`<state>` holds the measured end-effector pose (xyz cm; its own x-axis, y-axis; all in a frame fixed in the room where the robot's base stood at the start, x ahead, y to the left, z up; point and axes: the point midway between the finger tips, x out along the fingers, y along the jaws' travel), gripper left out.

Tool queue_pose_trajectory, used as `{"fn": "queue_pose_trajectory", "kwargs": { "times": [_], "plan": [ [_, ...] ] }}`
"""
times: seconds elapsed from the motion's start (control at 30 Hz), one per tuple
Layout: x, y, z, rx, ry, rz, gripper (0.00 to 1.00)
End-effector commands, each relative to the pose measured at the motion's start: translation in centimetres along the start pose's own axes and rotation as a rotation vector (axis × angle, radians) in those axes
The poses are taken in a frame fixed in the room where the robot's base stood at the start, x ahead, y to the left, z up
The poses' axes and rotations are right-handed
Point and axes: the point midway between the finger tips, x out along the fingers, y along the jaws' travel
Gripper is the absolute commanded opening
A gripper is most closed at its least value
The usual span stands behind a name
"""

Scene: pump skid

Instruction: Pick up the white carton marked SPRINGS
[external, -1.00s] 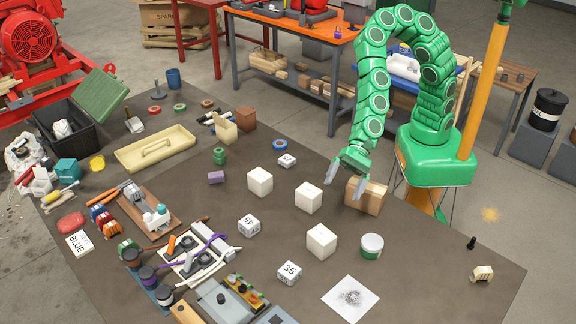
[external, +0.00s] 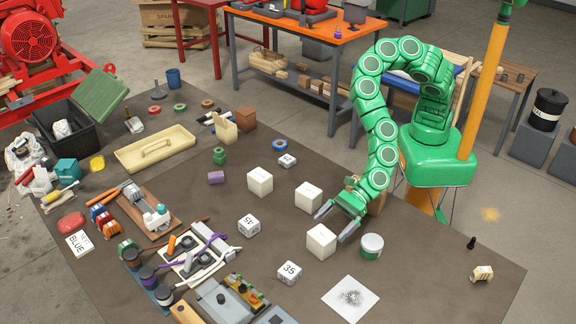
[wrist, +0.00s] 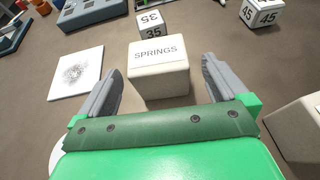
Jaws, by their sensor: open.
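The white carton marked SPRINGS (wrist: 158,84) stands upright on the dark table, its printed top readable in the wrist view. In the external view it is the white carton (external: 321,243) just beyond my fingertips. My gripper (external: 331,227) is open and empty. In the wrist view my gripper (wrist: 161,72) has one finger on each side of the carton, with gaps to both. I cannot tell whether the fingertips are down at carton height.
Another white carton (external: 308,197) stands close by, with a third (external: 260,181) farther off. Cubes marked 35 (external: 289,272) and 45 (external: 249,225) lie beyond. A green-and-white tin (external: 371,246) and a smudged white sheet (external: 350,298) are near. A brown box (external: 377,203) sits behind my gripper.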

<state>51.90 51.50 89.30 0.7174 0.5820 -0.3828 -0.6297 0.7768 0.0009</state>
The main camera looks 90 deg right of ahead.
Motion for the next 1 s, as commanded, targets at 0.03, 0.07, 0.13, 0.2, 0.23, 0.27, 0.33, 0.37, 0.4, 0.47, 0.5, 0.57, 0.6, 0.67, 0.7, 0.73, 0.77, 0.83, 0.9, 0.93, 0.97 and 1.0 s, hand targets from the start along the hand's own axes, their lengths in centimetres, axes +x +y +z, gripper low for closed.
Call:
{"fn": "queue_pose_trajectory", "kwargs": {
  "times": [0.03, 0.07, 0.13, 0.2, 0.23, 0.27, 0.33, 0.37, 0.4, 0.47, 0.5, 0.57, 0.6, 0.67, 0.7, 0.73, 0.77, 0.83, 0.9, 0.93, 0.97, 1.0],
  "plan": [
    [0.4, 0.1, 0.0, -0.003, -0.001, 0.0, 1.0],
    [0.6, 0.1, 0.0, -0.003, -0.001, 0.0, 1.0],
    [1.1, 0.1, 0.0, -0.002, -0.001, 0.001, 1.0],
    [1.5, 0.1, 0.1, -0.002, -0.001, 0.001, 1.0],
    [1.6, 0.1, 0.1, -0.003, -0.001, 0.001, 1.0],
    [1.7, 0.1, 0.1, -0.003, -0.001, 0.001, 1.0],
    [2.0, 0.1, 0.2, -0.003, -0.001, 0.001, 1.0],
    [2.2, 0.1, 0.2, -0.003, -0.001, 0.001, 1.0],
    [2.5, 0.1, 0.3, -0.004, -0.001, 0.001, 1.0],
    [3.0, 0.2, 0.4, -0.005, -0.001, 0.002, 1.0],
    [3.4, 0.3, 0.5, -0.005, -0.001, 0.004, 1.0],
    [4.0, 0.3, 0.6, -0.005, -0.001, 0.003, 1.0],
    [4.5, 0.3, 0.7, -0.006, -0.002, 0.002, 1.0],
    [5.1, 0.3, 0.8, -0.005, -0.004, 0.0, 1.0],
    [5.5, 0.3, 0.8, -0.005, -0.003, 0.0, 1.0],
    [5.8, 0.3, 0.7, -0.005, -0.001, 0.001, 1.0],
    [6.0, 0.3, 0.7, -0.004, 0.0, 0.001, 1.0],
    [6.4, 0.3, 0.6, -0.003, 0.002, 0.003, 1.0],
    [6.7, 0.4, 0.6, -0.003, 0.002, 0.003, 1.0],
    [6.8, 0.4, 0.6, -0.003, 0.002, 0.004, 1.0],
    [6.8, 0.4, 0.6, -0.002, 0.002, 0.004, 1.0],
    [6.8, 0.4, 0.6, -0.002, 0.002, 0.004, 1.0]
  ]
}}
